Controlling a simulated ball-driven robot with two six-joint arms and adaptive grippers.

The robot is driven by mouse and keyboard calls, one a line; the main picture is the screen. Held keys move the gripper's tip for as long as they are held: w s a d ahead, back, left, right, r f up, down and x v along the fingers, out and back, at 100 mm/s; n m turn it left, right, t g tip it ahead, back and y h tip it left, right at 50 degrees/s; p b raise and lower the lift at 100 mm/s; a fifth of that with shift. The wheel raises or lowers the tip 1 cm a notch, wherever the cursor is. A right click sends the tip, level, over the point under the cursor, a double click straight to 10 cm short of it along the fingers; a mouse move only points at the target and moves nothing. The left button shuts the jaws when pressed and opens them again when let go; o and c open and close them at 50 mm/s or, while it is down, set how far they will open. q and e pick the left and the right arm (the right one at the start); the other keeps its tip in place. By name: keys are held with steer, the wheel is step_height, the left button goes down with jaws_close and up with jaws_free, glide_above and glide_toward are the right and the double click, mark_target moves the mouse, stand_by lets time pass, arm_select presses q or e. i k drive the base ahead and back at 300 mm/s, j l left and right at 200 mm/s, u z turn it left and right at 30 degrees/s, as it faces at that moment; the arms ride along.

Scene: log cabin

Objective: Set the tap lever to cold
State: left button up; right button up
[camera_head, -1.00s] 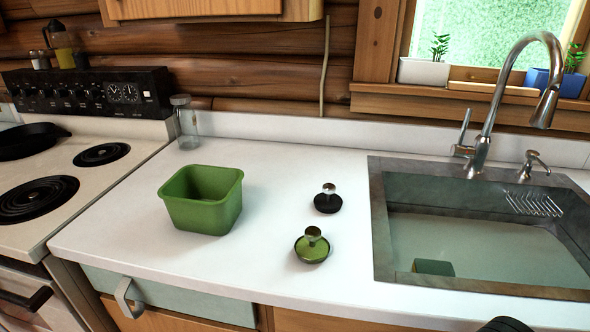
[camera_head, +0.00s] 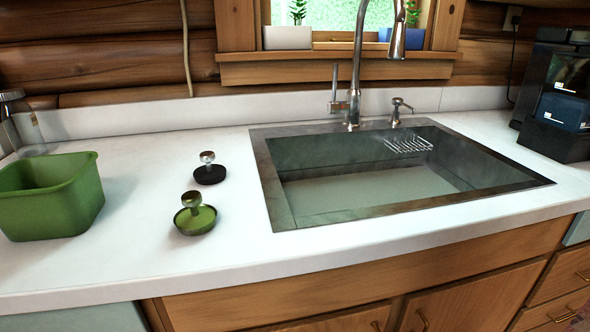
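The tap (camera_head: 356,65) is a tall metal gooseneck behind the sink, with its spout head hanging toward the front. Its lever (camera_head: 335,84) is on the left side of the tap body and points straight up. The sink (camera_head: 262,170) is a grey metal basin set into the white counter, with a wire rack on its back wall. Neither of my grippers shows in the head view.
A green tub (camera_head: 50,205) stands on the counter at the left. A green knobbed stopper (camera_head: 195,218) and a black one (camera_head: 209,172) lie between it and the sink. A black machine (camera_head: 560,100) stands at the right. The counter's front strip (camera_head: 400,245) is clear.

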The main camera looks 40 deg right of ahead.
mark_target(333, 108)
steer(key=z, duration=1.9)
